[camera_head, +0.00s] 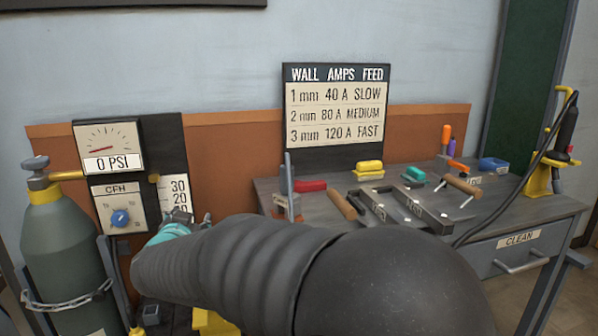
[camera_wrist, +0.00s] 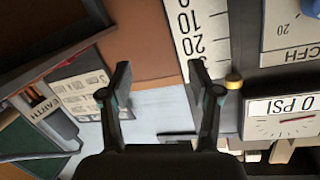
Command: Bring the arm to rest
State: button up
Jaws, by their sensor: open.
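My arm stretches from the lower right of the head view toward the gas panel at the left. My gripper (camera_head: 196,222) shows only in part there, small and teal, just below the flow scale, with my arm hiding the rest. In the wrist view my gripper (camera_wrist: 160,72) is open, its two dark fingers well apart with nothing between them. The wrist picture is upside down. Behind the fingers are the orange wall band (camera_wrist: 150,45) and the white flow scale (camera_wrist: 197,30), near the right finger. I cannot tell whether they touch.
A pressure gauge (camera_head: 108,145) reads 0 PSI above a CFH dial (camera_head: 120,217). A chained gas cylinder (camera_head: 60,255) stands at the far left. The workbench (camera_head: 330,186) at the right carries clamps, colored tools and a yellow torch holder (camera_head: 541,175). A settings chart (camera_head: 336,108) stands behind.

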jog(key=s+d+f+n+g+y, duration=0.3)
jog(key=s+d+f+g, duration=0.15)
jog(key=s, duration=0.25)
jog(key=s+d+f+n+g+y, duration=0.2)
jog(key=s+d+f+n+g, duration=0.15)
jog(key=s+g, duration=0.3)
jog(key=s+d+m+h, duration=0.1)
jog(key=s+d, duration=0.4)
jog(key=d, duration=0.5)
jog(key=s+d+m+h, duration=0.2)
jog(key=s+d, duration=0.4)
jog(key=d, duration=0.5)
jog(key=s+d+f+m+h, duration=0.1)
jog(key=s+d+h, duration=0.3)
jog(key=d, duration=0.7)
jog(key=shift+s+d+m, duration=0.25)
jog(key=shift+s+m, duration=0.2)
jog(key=shift+s, duration=0.4)
